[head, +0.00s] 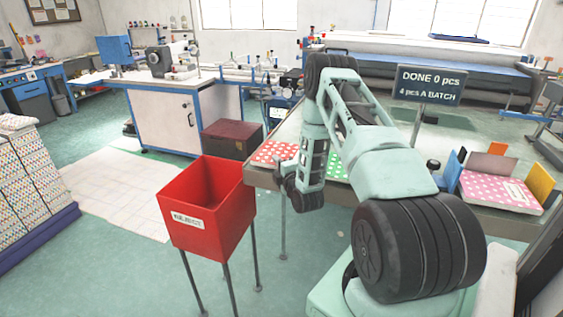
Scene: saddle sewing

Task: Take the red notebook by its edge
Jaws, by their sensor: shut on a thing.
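The red notebook (271,151) with white dots lies flat, or nearly so, at the near left edge of the grey table. My gripper (283,169) is at its near right edge, below my wrist, and is shut on that edge. The fingertips are small, dark and mostly hidden by my wrist. I cannot tell whether the notebook is lifted off the table. A green dotted notebook (338,167) lies to its right, partly behind my arm.
A red bin (205,215) on thin legs stands left of the table. A sign (430,85) reads "DONE 0 pcs". A pink dotted notebook (499,191) lies at right beside upright coloured pieces. A brown box (232,143) stands behind the bin. Open floor lies left.

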